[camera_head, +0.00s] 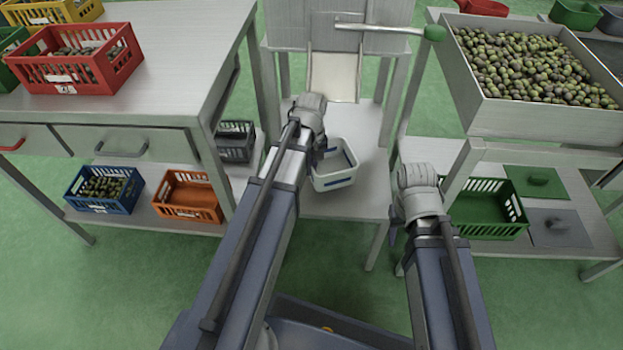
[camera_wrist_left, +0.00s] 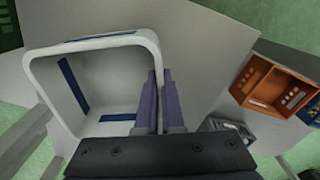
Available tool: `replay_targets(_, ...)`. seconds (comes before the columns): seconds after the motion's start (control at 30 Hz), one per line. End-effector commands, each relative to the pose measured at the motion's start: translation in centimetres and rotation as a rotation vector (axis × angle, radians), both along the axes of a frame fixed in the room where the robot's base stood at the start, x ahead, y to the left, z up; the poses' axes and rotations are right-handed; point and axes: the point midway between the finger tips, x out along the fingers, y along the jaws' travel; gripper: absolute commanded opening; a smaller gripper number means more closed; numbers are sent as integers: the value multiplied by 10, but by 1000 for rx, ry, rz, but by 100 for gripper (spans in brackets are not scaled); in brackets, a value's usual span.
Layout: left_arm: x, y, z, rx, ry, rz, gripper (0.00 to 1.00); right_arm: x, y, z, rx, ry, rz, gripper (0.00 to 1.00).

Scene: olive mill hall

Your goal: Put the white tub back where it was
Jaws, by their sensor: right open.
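The white tub (camera_head: 333,181) with blue stripes is at the middle of the head view, over the front part of the low white stand (camera_head: 375,160). It also fills the left of the left wrist view (camera_wrist_left: 100,45) and looks empty. My left gripper (camera_head: 322,158) is at its left wall; in the wrist view its two purple fingers (camera_wrist_left: 158,100) are closed on that wall, one inside and one outside. I cannot tell whether the tub touches the stand. My right gripper (camera_head: 401,240) is open and empty, to the right of the stand, its fingers partly hidden.
A metal chute (camera_head: 333,77) with a green-knobbed lever (camera_head: 433,33) stands behind the tub. On the lower shelves are an orange crate (camera_head: 188,196), a blue crate (camera_head: 104,190) and a green crate (camera_head: 480,212). A large olive bin (camera_head: 530,123) stands right; a red crate (camera_head: 75,60) stands left.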

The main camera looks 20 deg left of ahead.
Motion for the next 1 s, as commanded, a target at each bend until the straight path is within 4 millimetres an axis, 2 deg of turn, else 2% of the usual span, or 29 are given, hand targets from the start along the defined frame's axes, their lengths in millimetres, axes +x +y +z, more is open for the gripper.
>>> replay_targets(0.4,0,0,-39,0,0,0,0,0,1,-39,5,0,7,50)
replay_targets(0.8,0,0,-41,0,0,0,0,0,1,-41,6,1,7,50)
replay_targets(1.0,0,0,-39,0,0,0,25,0,1,-39,6,1,7,50)
